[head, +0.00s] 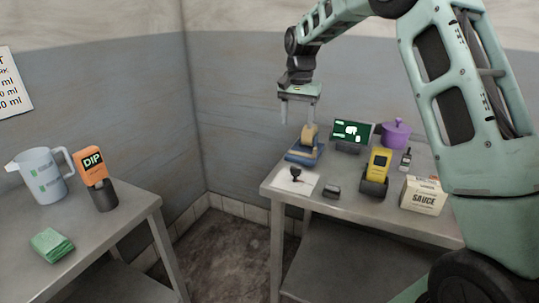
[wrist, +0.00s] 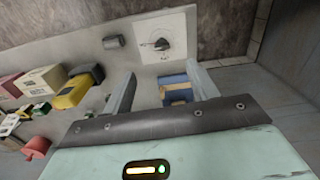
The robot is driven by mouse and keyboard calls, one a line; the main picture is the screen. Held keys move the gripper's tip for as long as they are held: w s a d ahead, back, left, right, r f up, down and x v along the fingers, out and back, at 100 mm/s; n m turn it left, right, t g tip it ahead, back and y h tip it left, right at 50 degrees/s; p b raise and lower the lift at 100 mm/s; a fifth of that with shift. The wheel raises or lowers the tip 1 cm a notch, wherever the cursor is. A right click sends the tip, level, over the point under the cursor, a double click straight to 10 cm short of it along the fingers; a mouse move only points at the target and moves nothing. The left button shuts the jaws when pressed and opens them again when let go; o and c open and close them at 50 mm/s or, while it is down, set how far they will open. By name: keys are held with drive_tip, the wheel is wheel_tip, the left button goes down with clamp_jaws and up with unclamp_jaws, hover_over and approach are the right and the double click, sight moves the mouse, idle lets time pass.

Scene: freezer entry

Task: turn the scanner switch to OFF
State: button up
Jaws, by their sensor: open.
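A white plate (head: 307,181) with a dark knob (head: 295,173) lies at the front left of the right table; I take it for the scanner switch. The plate also shows in the wrist view (wrist: 178,24), with the knob (wrist: 162,44) on it. Its markings are too small to read. My gripper (head: 298,122) is open and empty, fingers pointing down, above the table behind the plate. In the wrist view my gripper (wrist: 164,72) has a blue and tan object (wrist: 176,88) below and between its fingers; I cannot see contact. It is the blue-based object (head: 304,152) in the head view.
A left table (head: 110,226) holds a jug (head: 40,175) and a DIP bottle (head: 92,165).

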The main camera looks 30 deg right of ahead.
drive_tip(key=w+d, duration=0.1)
drive_tip(key=d, duration=0.1)
drive_tip(key=p, duration=0.3)
approach(297, 174)
drive_tip(key=shift+m, duration=0.3)
drive_tip(key=f, duration=0.4)
drive_tip(key=w+f, duration=0.1)
drive_tip(key=f, duration=0.1)
drive_tip(key=shift+f, duration=0.35)
drive_tip(key=c, duration=1)
